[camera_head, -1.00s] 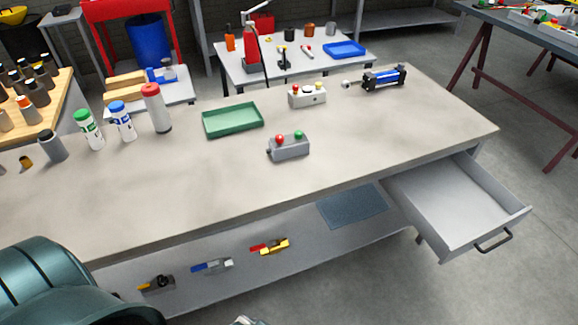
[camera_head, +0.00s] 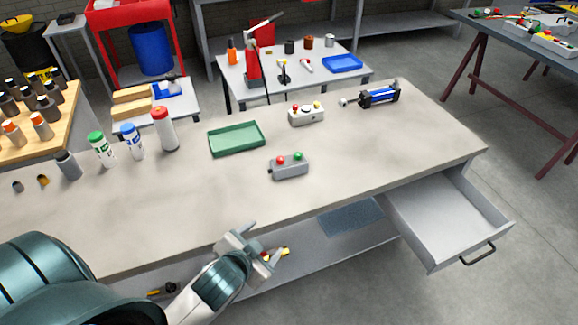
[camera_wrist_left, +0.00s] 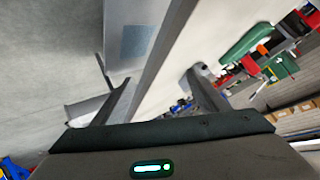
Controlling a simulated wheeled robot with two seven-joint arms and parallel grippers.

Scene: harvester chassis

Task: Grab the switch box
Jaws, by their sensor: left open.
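The switch box (camera_head: 290,170), a small grey box with a red and a green button on top, lies on the workbench (camera_head: 370,150) in the head view, in front of the green tray. My left gripper (camera_head: 262,244) is open and empty at the bench's front edge, below and left of the switch box in the picture and clearly apart from it. I cannot make out the switch box for sure in the left wrist view. My right gripper is not in view.
A paler box (camera_head: 307,115) with several buttons and a blue-black cylinder (camera_head: 380,96) stand behind. The green tray (camera_head: 236,138) and several bottles (camera_head: 134,141) are to the left. An open drawer (camera_head: 450,215) juts out at the right. The bench around the switch box is clear.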

